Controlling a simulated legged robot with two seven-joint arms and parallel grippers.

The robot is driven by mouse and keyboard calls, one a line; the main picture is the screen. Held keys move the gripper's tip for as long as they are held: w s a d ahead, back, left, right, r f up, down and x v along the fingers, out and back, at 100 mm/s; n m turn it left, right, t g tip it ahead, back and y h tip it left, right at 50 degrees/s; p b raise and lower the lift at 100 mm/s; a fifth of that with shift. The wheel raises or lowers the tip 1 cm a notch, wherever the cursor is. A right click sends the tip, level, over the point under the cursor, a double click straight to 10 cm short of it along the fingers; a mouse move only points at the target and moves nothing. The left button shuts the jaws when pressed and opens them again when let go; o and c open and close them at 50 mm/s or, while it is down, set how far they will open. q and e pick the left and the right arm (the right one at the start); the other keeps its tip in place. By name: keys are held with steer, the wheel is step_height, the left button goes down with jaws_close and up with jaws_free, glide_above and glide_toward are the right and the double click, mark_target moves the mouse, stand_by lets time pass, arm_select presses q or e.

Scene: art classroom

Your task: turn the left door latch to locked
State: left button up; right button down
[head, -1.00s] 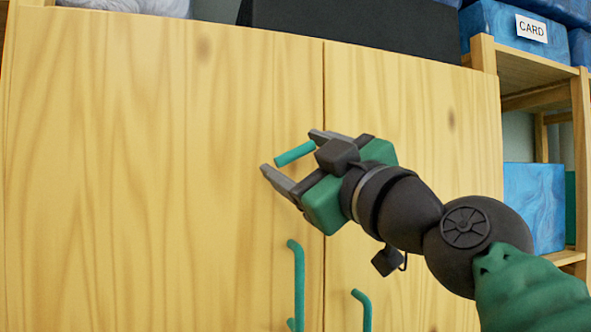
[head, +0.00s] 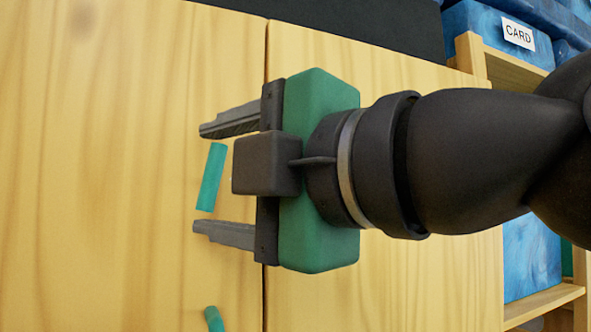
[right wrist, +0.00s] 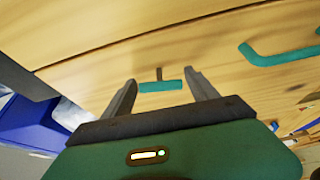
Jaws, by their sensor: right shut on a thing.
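The left door latch (head: 211,177) is a short teal bar on the left cabinet door (head: 100,200). In the head view it stands nearly upright, its top leaning slightly right. My right gripper (head: 197,178) comes in from the right across the door seam. Its two grey fingers sit at the two ends of the bar, one above and one below, shut on it. In the right wrist view the latch (right wrist: 160,86) lies lengthwise between the fingertips, with a short dark stem beside it. My left gripper is not in view.
The top of a teal door handle (head: 213,318) shows below the latch; a teal handle (right wrist: 280,55) also shows in the wrist view. The right door (head: 400,290) lies behind my arm. A shelf with a blue box (head: 530,250) stands at the right.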

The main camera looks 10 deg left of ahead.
steer(key=shift+d+r+n+h+p, duration=0.1)
steer(key=shift+r+n+h+p, duration=0.25)
steer(key=shift+n+p, duration=0.45)
steer(key=shift+f, duration=0.1)
steer(key=c, duration=0.5)
jaws_free()
steer(key=shift+o, duration=1)
steer(key=shift+w, duration=0.1)
steer(key=shift+w+a+f, duration=0.15)
steer(key=shift+a, duration=0.05)
steer(key=shift+a, duration=0.1)
